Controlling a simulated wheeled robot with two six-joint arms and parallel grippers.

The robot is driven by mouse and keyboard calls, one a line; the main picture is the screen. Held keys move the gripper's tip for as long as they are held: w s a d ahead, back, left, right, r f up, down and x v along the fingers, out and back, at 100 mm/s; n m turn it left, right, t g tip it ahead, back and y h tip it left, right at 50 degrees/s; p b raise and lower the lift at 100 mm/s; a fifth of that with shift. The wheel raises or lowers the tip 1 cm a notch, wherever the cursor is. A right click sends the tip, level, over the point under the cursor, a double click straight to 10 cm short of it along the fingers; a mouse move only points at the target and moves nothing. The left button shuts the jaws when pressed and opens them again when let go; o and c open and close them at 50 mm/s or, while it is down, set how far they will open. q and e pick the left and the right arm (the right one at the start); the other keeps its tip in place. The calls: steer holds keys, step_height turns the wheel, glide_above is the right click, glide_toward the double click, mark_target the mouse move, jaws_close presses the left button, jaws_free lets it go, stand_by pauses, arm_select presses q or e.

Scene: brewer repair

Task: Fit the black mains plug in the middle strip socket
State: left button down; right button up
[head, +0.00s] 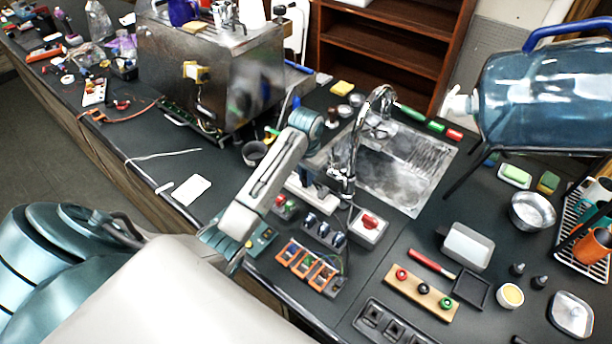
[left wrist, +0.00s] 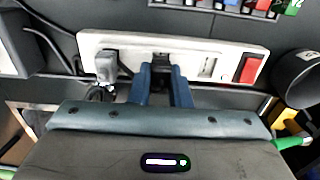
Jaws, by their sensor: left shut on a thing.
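The white power strip (left wrist: 225,50) runs across the left wrist view. A grey plug (left wrist: 107,66) sits at its left end, an empty socket (left wrist: 207,67) shows on the right, and a red switch (left wrist: 250,69) is at the right end. My left gripper (left wrist: 163,76) is shut on the black mains plug (left wrist: 161,62) at the middle of the strip. The fingers hide much of the plug and the middle socket, so I cannot tell whether it is seated or just above. In the head view the strip (head: 299,192) is partly behind my left arm.
The sink (head: 400,165) and tap (head: 352,140) are just right of the strip. Orange-framed parts (head: 305,265) and a red-knobbed box (head: 369,225) stand in front. A steel machine (head: 205,75) stands behind left. A dark round container (left wrist: 298,78) is beside the strip.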

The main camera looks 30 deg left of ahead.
stand_by(0.5)
arm_select(q)
steer(key=shift+f, duration=0.65)
stand_by(1.0)
steer(key=c, duration=1.3)
jaws_free()
